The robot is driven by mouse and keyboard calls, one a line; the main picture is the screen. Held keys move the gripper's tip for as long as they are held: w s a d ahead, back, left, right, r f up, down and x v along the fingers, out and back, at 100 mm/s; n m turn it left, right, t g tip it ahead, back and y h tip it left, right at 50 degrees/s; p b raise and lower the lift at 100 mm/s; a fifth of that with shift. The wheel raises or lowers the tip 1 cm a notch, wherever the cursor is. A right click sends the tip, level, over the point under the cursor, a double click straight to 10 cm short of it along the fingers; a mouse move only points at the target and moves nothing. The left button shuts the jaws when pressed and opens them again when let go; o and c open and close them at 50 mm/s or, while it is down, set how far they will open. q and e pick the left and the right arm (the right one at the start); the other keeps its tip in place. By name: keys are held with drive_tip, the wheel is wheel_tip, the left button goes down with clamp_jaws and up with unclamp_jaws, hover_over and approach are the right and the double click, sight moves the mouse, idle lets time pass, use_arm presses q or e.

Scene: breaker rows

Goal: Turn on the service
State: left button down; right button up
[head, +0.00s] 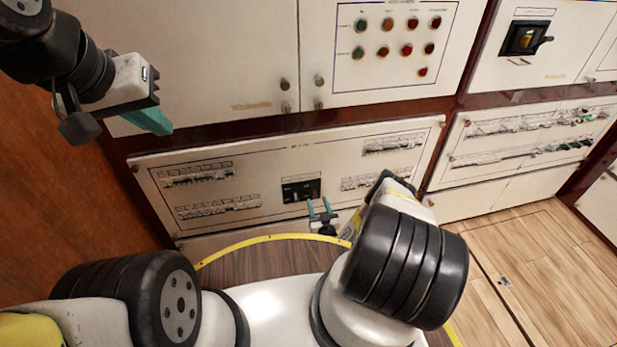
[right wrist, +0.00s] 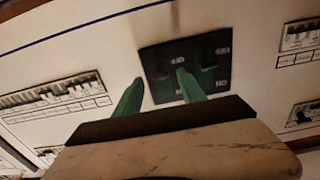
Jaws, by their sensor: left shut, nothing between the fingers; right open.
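A black breaker block (head: 301,190) sits in the middle of the lower white panel (head: 285,160). In the right wrist view this block (right wrist: 186,68) shows two toggles with small lettering, partly legible. My right gripper (head: 322,208) is open in front of the block, just below it in the head view. In the right wrist view its green fingers (right wrist: 160,92) stand apart, one left of the block and one over its middle. I cannot tell whether they touch it. My left gripper (head: 150,122) is shut and empty, up at the left before the panels.
Rows of small breakers (head: 197,173) flank the block on both sides. Above is a panel with coloured buttons (head: 397,38). At upper right is a cabinet with a black switch (head: 525,38). A wooden wall (head: 60,200) stands close on the left. The floor at right (head: 530,260) is clear.

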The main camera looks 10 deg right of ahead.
drive_tip(key=shift+w, duration=0.6)
clamp_jaws()
